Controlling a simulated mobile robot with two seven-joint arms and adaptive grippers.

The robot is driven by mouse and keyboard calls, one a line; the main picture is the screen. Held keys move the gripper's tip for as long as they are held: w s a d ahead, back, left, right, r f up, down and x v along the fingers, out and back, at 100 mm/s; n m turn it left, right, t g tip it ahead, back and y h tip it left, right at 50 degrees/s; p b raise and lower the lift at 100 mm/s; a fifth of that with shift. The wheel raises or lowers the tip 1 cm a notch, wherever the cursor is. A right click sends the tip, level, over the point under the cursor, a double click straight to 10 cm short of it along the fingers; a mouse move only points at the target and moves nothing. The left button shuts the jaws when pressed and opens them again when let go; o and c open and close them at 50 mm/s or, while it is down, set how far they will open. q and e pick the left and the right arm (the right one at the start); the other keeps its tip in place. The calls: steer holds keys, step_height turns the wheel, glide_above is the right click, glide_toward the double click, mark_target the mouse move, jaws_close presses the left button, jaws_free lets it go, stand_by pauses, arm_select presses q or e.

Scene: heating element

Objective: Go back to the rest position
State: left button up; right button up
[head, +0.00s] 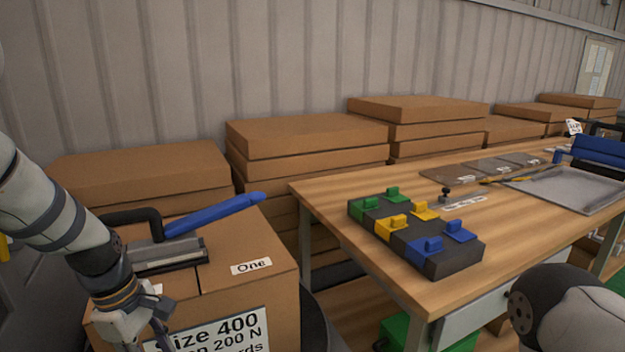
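My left arm comes in from the left, and its gripper (150,335) hangs low in front of a cardboard box labelled "One" (225,262). The fingers are partly cut off by the lower picture edge, so their opening is unclear. On the box lie a grey metal tool with a black handle (165,255) and a blue bar (215,214). Part of my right arm shows at the lower right, but its gripper is out of view.
A wooden table (330,200) stands at the right. It carries a dark block with green, yellow and blue pieces (455,262), a grey tray (575,190) and a blue object (600,150). Stacked cardboard boxes (305,135) line the wall. A green crate (400,335) is under the table.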

arm_select(q)
steer(key=s+d+f+m+g+y, duration=0.15)
steer(key=s+f+m, duration=0.45)
steer(key=s+f, duration=0.7)
steer(key=s+d+f+m, duration=0.1)
steer(key=s+m, duration=0.4)
steer(key=s, duration=0.7)
steer(key=s+d+f+m, duration=0.1)
steer(key=s+f+m, duration=0.2)
steer(key=s, duration=0.9)
steer(key=shift+d+m+g, duration=0.3)
steer(key=shift+m+g, duration=0.15)
steer(key=shift+m, duration=0.65)
